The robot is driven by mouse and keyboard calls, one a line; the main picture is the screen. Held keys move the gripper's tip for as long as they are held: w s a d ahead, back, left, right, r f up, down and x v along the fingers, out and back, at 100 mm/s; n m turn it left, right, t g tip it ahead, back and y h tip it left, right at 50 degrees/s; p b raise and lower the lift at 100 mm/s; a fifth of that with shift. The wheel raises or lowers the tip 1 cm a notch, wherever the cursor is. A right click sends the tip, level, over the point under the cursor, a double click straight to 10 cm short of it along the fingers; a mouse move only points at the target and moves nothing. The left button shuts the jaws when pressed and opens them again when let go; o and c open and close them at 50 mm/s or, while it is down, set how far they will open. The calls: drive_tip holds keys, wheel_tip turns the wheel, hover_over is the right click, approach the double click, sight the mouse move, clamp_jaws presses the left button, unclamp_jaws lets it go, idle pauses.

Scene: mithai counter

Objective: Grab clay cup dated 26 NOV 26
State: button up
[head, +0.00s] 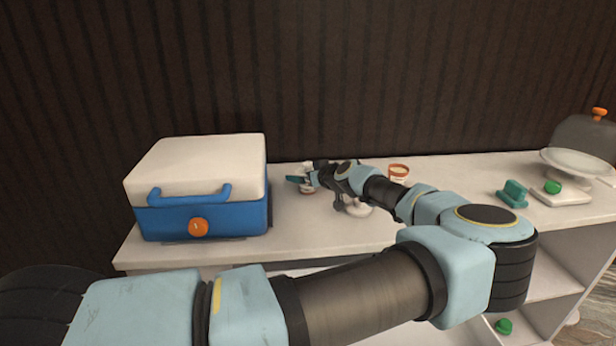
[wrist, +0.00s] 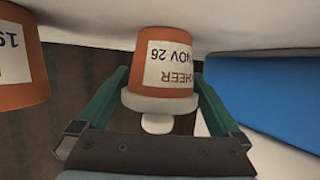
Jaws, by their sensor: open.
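A clay cup (wrist: 160,68) with a white knobbed lid shows upside down in the wrist view, between the teal fingers of my gripper (wrist: 160,82). Its label reads "HEER" and "OV 26" in part; I cannot make out the day. My gripper is open around the cup, and I cannot tell whether the fingers touch it. In the head view my gripper (head: 301,182) is at the counter's back, right of the cooler, and mostly hides this cup. A second clay cup (wrist: 18,65) is cut off at the wrist view's left edge, its label only partly in view.
A blue cooler (head: 170,220) with a white lid stands left of my gripper; it also shows in the wrist view (wrist: 265,95). Another orange cup (head: 399,170) stands behind my arm. A teal object (head: 512,193) and a domed stand (head: 575,162) are at the right of the white counter (head: 300,235).

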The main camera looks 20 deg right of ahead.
drive_tip(key=shift+x, duration=0.95)
drive_tip(key=c, duration=1.2)
